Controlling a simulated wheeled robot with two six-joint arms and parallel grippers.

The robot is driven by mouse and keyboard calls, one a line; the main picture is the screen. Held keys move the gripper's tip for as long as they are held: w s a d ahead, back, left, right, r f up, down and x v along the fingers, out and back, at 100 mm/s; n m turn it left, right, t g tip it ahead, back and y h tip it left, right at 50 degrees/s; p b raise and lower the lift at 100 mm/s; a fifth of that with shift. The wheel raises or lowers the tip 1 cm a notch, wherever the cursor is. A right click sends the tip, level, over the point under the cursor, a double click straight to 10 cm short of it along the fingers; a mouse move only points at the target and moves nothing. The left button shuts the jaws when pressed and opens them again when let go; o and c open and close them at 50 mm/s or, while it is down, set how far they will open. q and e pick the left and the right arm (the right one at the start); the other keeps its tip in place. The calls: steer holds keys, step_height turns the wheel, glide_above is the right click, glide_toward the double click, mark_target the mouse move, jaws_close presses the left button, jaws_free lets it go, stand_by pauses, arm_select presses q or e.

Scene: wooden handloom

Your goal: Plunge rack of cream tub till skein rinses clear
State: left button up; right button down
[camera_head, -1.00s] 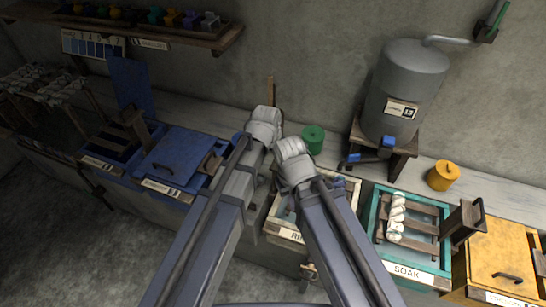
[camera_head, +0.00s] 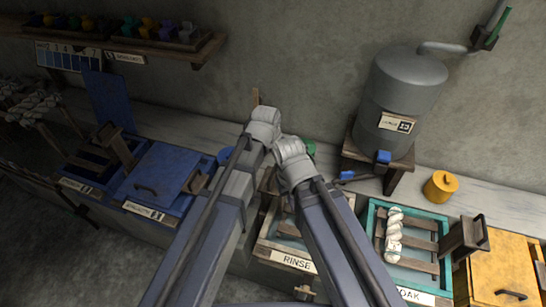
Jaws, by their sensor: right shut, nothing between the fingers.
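The cream tub (camera_head: 270,250), labelled RINSE, stands at the lower middle, largely covered by my two arms. Only slivers of its rim, its water and its wooden rack (camera_head: 288,229) show between and beside the arms. A white twisted skein (camera_head: 393,235) lies across the wooden slats in the teal SOAK tub (camera_head: 370,217), right of the cream tub. My right gripper (camera_head: 344,194) is shut and empty near the back right of the cream tub, mostly hidden behind my right arm. My left gripper is hidden behind my left arm.
A grey tank (camera_head: 405,85) with blue-handled taps stands on a wooden stand behind the tubs. A yellow jar (camera_head: 440,187) is on the ledge. A yellow lidded tub (camera_head: 503,270) is at right, a blue lidded tub (camera_head: 155,180) at left. A shelf (camera_head: 190,50) hangs above.

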mark_target(273, 172)
arm_select(q)
steer(key=b+x, duration=0.2)
steer(key=s+b+x, duration=0.1)
steer(key=b+x, duration=0.1)
steer(key=x, duration=0.1)
steer(key=b+x, duration=0.2)
steer(key=b, duration=0.1)
steer(key=shift+s+a+f, duration=0.25)
steer(key=shift+s+f, duration=0.1)
steer(key=shift+f, duration=0.05)
steer(key=shift+f+b, duration=0.3)
steer(key=shift+b, duration=0.05)
jaws_close()
stand_by(0.4)
